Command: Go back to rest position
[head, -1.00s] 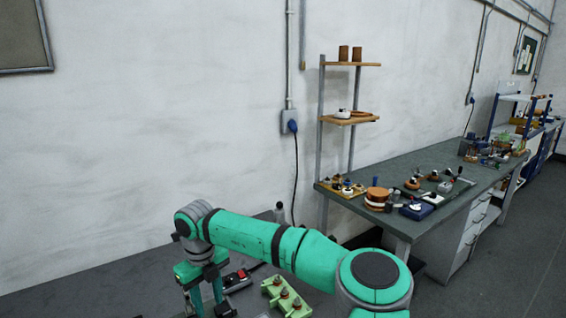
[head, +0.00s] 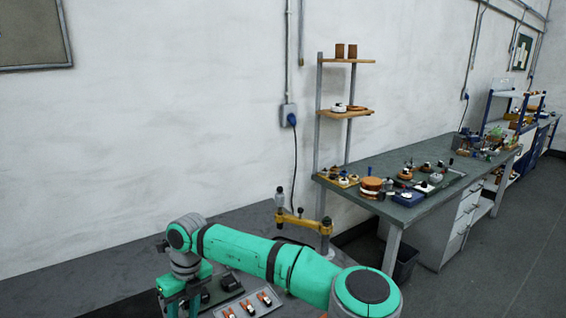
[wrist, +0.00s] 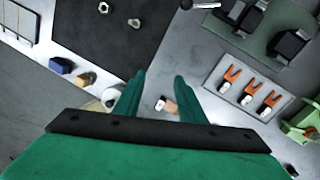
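My gripper (wrist: 159,78) shows two green fingers standing apart with nothing held between their tips. A small white and orange piece (wrist: 167,105) shows in the gap, on the bench surface beyond the fingers. In the head view my green arm reaches left over the near grey bench (head: 100,262), and my gripper (head: 181,304) hangs at the bottom left, partly cut off by the frame edge. A pale tray (wrist: 262,112) with orange-forked pieces lies right of the fingers. The same tray (head: 275,307) shows beside my arm in the head view.
A yellow jointed stand (head: 305,221) rises at the near bench's back right. A second bench (head: 440,170) holds several small parts, beside a shelf rack (head: 348,114). The wrist view shows a dark mat (wrist: 110,40), a blue block (wrist: 59,66) and a green fixture (wrist: 300,125).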

